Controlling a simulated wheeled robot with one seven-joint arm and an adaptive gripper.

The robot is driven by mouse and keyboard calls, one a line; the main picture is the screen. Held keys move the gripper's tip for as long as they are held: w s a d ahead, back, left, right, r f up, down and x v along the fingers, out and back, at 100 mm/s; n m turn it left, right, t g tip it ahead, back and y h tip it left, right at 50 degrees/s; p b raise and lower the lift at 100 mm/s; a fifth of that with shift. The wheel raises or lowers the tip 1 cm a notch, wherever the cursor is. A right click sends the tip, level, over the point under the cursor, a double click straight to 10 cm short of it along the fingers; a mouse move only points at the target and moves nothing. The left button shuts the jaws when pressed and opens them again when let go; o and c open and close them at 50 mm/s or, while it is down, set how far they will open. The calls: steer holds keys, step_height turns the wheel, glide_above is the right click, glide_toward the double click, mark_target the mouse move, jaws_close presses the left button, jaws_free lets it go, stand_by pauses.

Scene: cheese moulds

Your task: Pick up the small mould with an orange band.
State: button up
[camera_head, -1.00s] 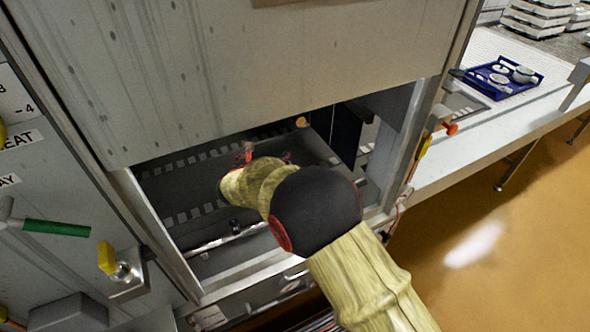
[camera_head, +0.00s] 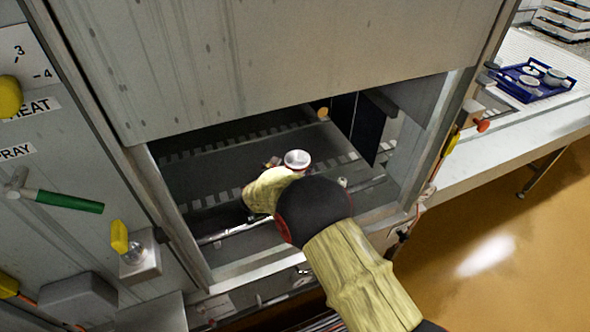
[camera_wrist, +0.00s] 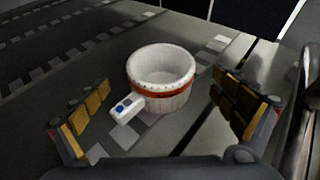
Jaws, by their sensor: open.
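The small white mould with an orange band (camera_wrist: 162,90) stands upright on the dark conveyor surface in the wrist view, between and ahead of my open fingers. It is a round open cup with a short white handle bearing a blue dot, pointing toward the lower left. In the head view the mould (camera_head: 297,158) shows just past the end of my arm, inside the machine opening. My gripper (camera_wrist: 165,115) is open and empty, one finger on each side of the mould, with gaps showing. In the head view my arm mostly hides the gripper.
A raised panel (camera_head: 270,60) hangs above the opening, and metal frame posts stand on both sides. The dark belt (camera_head: 225,165) has light dashed marks. A metal rail (camera_head: 228,234) runs along the front. A blue tray (camera_head: 520,86) with white moulds sits on the right counter.

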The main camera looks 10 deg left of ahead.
mark_target(302, 157)
steer(key=b+x, duration=0.1)
steer(key=x, duration=0.4)
steer(key=shift+w+f, duration=0.1)
steer(key=shift+f, duration=0.05)
steer(key=shift+c, duration=0.3)
steer(key=c, duration=1.4)
